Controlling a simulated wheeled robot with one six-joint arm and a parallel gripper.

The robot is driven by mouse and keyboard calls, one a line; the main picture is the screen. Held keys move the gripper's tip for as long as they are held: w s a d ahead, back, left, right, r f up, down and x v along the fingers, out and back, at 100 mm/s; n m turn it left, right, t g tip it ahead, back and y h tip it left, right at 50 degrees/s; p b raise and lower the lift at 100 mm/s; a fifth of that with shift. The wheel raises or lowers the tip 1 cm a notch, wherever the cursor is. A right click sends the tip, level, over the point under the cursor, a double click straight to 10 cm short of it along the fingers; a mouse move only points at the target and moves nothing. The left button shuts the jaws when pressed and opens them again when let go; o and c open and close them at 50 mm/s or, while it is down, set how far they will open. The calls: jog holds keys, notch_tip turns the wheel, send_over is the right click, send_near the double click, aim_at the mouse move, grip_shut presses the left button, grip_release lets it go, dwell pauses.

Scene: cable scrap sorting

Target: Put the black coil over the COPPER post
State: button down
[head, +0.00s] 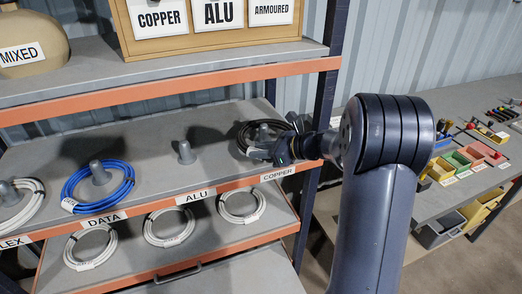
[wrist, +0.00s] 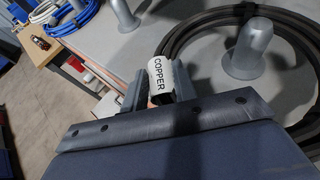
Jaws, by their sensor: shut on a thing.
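The black coil (head: 242,140) is at the right end of the middle shelf, above the shelf-edge label COPPER (head: 278,174). In the wrist view the coil (wrist: 205,22) loops around a grey post (wrist: 246,55), which stands inside the ring, apart from the near strands. My gripper (head: 282,151) reaches in from the right at the coil's near side. In the wrist view my gripper (wrist: 160,88) is shut on the coil at its white COPPER tag (wrist: 160,76). The gripped part is mostly hidden. I cannot tell whether the whole ring rests on the shelf.
An empty post (head: 185,152) stands above the ALU label. A blue coil (head: 68,188) surrounds the DATA post, and a white coil (head: 22,213) is at far left. Several white coils lie on the lower shelf (head: 200,238). A shelf upright (head: 324,85) stands just right of the coil.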

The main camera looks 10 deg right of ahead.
jog(key=shift+f+b, duration=0.4)
jog(key=shift+f, duration=0.1)
dwell(0.4)
jog(key=c, duration=1)
grip_release()
jog(key=shift+c, duration=0.2)
jog(key=shift+f, duration=0.1)
notch_tip(320, 180, up, 7)
jog(key=p, duration=0.5)
jog(key=shift+p, duration=0.4)
